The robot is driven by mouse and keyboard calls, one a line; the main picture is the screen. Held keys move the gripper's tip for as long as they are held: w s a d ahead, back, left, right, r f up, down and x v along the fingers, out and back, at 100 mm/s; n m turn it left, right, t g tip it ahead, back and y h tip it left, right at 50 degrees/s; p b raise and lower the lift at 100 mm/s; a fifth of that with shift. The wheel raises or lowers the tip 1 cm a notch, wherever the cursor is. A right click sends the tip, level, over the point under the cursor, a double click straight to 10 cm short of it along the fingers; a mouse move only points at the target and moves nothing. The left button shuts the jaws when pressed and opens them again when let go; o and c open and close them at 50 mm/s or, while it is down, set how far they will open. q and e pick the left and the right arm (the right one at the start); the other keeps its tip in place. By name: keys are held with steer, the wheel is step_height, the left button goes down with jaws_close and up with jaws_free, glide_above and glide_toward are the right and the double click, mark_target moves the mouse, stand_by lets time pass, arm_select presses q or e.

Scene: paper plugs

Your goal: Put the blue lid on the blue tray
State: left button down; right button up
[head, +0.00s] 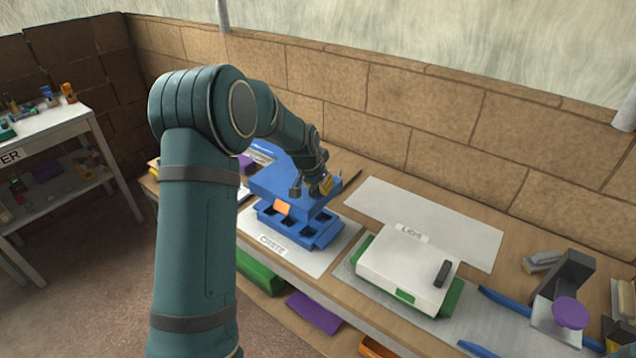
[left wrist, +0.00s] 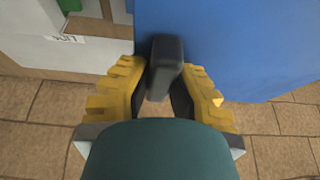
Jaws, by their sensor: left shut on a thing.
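The blue lid (head: 270,182) is a flat blue slab with an orange patch (head: 282,207) at its front edge. It is held above the blue tray (head: 327,235), whose dark square compartments show below the lid's front edge. The lid hides the tray's back part. My left gripper (head: 325,186) is shut on the lid's dark handle. In the left wrist view the yellow fingers (left wrist: 160,108) are on both sides of the dark handle (left wrist: 166,62), with the blue lid surface (left wrist: 235,45) beyond. My right gripper is not in view.
The tray stands on a white labelled sheet (head: 315,266). To the right, a white lid (head: 395,265) with a dark handle and green parts sits on a grey mat (head: 358,287). A blank white sheet (head: 440,215) lies behind. Blue tools and a purple knob (head: 570,312) are at far right.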

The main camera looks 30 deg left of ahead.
mark_target(312, 196)
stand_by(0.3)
arm_select(q)
steer(key=shift+f+b, duration=3.35)
steer(key=shift+f, duration=1.1)
steer(key=shift+f+b, duration=0.45)
steer(key=shift+f, duration=0.15)
steer(key=c, duration=0.9)
jaws_free()
steer(key=shift+c, duration=0.2)
steer(key=v, duration=1.2)
steer(key=shift+r, duration=0.1)
